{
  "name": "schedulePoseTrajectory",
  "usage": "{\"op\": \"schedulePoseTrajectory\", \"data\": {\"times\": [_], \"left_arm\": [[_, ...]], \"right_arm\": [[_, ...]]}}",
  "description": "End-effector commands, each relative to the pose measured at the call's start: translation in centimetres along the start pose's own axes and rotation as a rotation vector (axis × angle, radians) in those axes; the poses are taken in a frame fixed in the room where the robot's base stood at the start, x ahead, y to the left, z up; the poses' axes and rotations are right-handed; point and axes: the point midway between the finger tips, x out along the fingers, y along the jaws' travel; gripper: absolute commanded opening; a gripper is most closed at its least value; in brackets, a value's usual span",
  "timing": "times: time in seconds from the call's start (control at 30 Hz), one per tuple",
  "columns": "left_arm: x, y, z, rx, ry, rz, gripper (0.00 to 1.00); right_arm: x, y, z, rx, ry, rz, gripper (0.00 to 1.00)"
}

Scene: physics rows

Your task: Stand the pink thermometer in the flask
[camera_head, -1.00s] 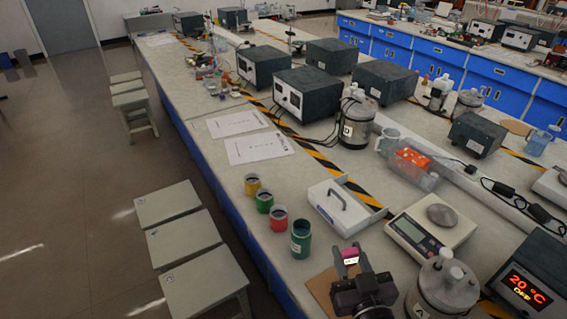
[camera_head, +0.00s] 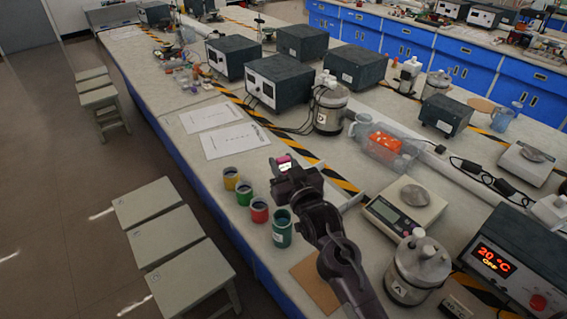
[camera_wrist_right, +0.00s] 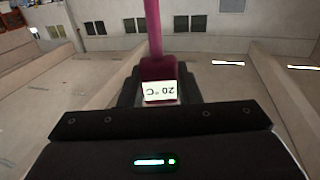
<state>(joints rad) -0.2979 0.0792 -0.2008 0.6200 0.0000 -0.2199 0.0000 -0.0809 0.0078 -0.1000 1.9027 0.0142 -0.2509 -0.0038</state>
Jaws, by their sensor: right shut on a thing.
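The pink thermometer (camera_head: 283,158) is in my right gripper (camera_head: 290,171), up over the bench by the row of coloured jars. In the right wrist view the thermometer (camera_wrist_right: 153,30) runs up out of frame from between the jaws (camera_wrist_right: 158,80), above a white "20 °C" label. My right gripper is shut on it. A grey metal flask marked A (camera_head: 419,262) stands at the front right, with pale stoppers on top. Another like it, marked D (camera_head: 329,108), stands farther back. The thermometer is clear of both flasks. My left gripper is not in view.
Yellow, green, red and dark green jars (camera_head: 282,229) stand near the bench's left edge. A scale (camera_head: 396,214), a clear bin with orange contents (camera_head: 385,147) and a heater reading 20 °C (camera_head: 510,255) are to the right. A brown mat (camera_head: 311,285) lies in front.

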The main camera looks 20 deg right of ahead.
Motion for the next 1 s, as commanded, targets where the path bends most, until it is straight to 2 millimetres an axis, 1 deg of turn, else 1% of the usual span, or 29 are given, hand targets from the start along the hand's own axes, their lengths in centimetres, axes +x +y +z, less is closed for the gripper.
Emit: {"op": "schedulePoseTrajectory", "data": {"times": [0.03, 0.47, 1.0], "left_arm": [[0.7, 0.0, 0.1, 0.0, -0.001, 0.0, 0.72], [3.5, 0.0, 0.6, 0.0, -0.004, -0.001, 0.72], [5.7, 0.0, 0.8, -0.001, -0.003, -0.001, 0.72]], "right_arm": [[0.0, 0.0, 0.8, 0.0, 0.0, 0.0, 0.0], [-0.1, 0.0, 3.8, 0.0, 0.001, 0.0, 0.0], [0.0, 0.0, 7.4, 0.0, 0.0, 0.0, 0.0]]}}
